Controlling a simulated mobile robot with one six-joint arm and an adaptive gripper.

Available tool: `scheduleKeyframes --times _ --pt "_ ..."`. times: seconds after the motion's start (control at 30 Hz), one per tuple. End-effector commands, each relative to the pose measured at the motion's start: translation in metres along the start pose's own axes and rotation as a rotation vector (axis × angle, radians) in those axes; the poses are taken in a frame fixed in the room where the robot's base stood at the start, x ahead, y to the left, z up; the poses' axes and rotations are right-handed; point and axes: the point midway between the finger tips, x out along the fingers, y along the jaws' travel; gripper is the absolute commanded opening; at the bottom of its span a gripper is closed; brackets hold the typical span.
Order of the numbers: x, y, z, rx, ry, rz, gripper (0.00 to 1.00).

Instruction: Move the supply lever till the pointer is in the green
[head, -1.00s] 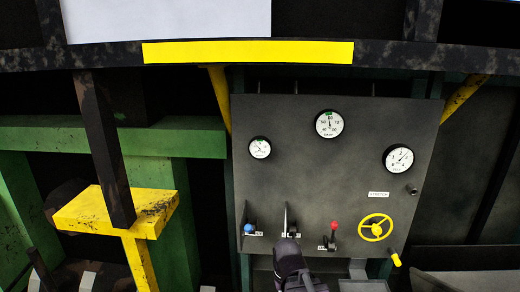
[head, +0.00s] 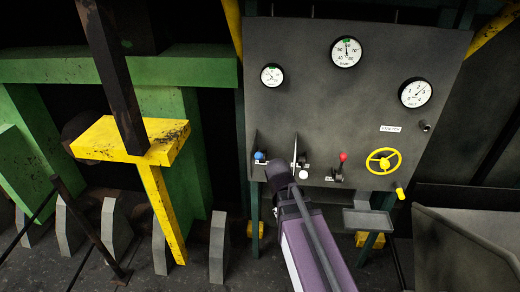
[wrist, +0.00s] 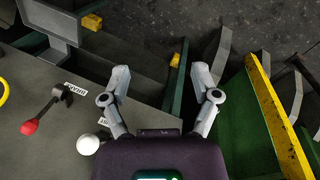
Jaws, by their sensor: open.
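A grey panel (head: 330,120) carries three levers: a blue-knobbed one (head: 259,156) at left, a white-knobbed one (head: 303,174) in the middle and a red-knobbed one (head: 343,157). Their labels are too small to read in the head view. Three gauges sit above: left (head: 271,76), middle (head: 346,52) and right (head: 415,93). The blue knob is out of that view.
A yellow handwheel (head: 383,161) is at the panel's right, above a small grey shelf (head: 368,221). A yellow post (head: 160,200) and green frame (head: 120,64) stand at left. Several grey blocks (head: 115,232) stand on the floor.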

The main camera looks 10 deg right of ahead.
Motion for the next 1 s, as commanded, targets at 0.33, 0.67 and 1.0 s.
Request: scheduleKeyframes --times 0.33,0.67,1.0 --pt "-0.029 -0.021 -0.084 -0.338 -0.074 0.408 0.79" --pt "-0.089 -0.073 -0.156 -0.594 -0.166 0.807 0.79" --pt "-0.144 -0.129 -0.192 -0.715 -0.241 1.085 0.79"
